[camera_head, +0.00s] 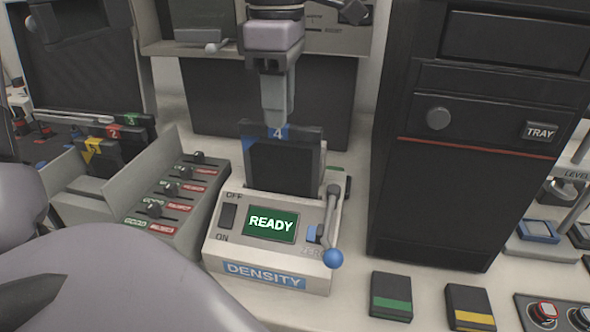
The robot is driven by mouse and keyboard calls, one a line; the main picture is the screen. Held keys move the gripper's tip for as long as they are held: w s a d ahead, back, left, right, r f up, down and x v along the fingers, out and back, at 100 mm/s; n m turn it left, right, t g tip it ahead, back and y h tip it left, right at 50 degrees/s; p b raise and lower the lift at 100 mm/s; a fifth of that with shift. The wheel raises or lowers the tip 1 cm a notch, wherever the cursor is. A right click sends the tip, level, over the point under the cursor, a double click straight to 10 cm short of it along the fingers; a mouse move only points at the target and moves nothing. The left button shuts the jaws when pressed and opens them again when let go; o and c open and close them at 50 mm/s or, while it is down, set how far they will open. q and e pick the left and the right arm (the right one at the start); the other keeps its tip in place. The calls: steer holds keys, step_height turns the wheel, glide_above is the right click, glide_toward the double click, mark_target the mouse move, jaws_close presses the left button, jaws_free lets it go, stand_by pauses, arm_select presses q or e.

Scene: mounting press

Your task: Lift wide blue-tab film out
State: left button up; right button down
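The wide dark film with a blue tab marked 4 (284,166) stands upright at the back of the density unit (226,252). Its lower edge is hidden behind the unit's front panel. My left gripper (277,124) points straight down from above, and its fingertips overlap the top of the blue tab in the picture. The fingers show nearly edge-on, so I cannot tell whether they are closed on the tab. The unit's screen (270,224) reads READY. Its blue-knobbed lever (332,257) hangs down on the right. My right gripper is not in view.
A tall black cabinet (430,200) stands close on the right. A grey slider panel (172,190) and a rack with numbered films (95,150) are at left. Green-striped (391,294) and yellow-striped (469,306) dark blocks lie at front right.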

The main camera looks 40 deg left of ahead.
mark_target(280, 138)
arm_select(q)
step_height(280, 138, down, 7)
steer(key=shift+s+f, duration=0.1)
steer(key=shift+f, duration=0.05)
stand_by(0.4)
jaws_close()
